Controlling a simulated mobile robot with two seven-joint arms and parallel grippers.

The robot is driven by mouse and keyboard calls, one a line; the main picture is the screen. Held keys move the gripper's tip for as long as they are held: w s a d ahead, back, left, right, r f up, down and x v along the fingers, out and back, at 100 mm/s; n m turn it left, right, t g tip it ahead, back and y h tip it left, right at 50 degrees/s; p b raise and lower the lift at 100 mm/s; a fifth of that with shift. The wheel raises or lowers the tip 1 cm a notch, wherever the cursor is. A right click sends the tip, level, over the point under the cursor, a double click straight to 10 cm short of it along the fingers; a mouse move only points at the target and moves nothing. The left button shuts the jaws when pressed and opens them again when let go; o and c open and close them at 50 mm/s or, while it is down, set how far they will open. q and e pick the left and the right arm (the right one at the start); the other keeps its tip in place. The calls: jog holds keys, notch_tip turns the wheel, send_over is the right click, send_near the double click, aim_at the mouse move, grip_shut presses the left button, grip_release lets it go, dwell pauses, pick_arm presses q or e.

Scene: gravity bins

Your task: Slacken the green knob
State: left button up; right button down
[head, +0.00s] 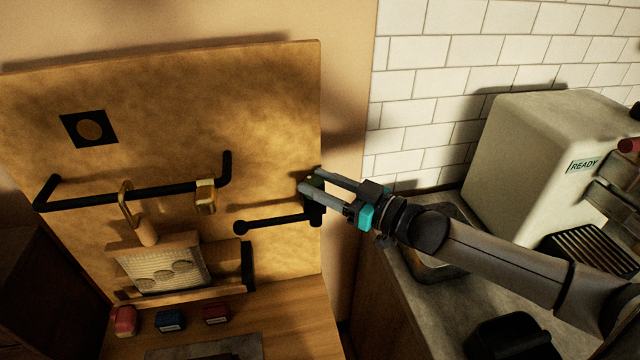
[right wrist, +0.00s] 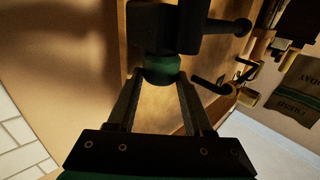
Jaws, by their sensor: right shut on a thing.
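The green knob (right wrist: 161,67) sits on a black fitting at the right edge of the upright wooden panel (head: 200,110). In the head view only a dark green bit of the knob (head: 316,183) shows between the fingers. My right gripper (head: 307,187) reaches in from the right and is shut on the knob. In the right wrist view my right gripper (right wrist: 160,76) has one fingertip on each side of the knob. A black lever with a ball end (head: 272,223) runs left from the same fitting. My left gripper is not in view.
A black rail (head: 130,193) with a brass hook (head: 126,205) and a brass block (head: 206,196) crosses the panel. A gravity bin (head: 165,268) hangs below. Small red and blue items (head: 170,320) lie underneath. A white machine marked READY (head: 530,150) stands right, near my arm.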

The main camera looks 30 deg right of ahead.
jog(key=shift+d+r+n+g+y, duration=0.1)
jog(key=shift+n+g+y, duration=0.3)
jog(key=shift+n+y, duration=0.25)
jog(key=shift+c, duration=1.5)
grip_release()
jog(key=shift+f+m+h, duration=0.2)
jog(key=shift+m+h, duration=0.05)
jog(key=shift+m, duration=0.2)
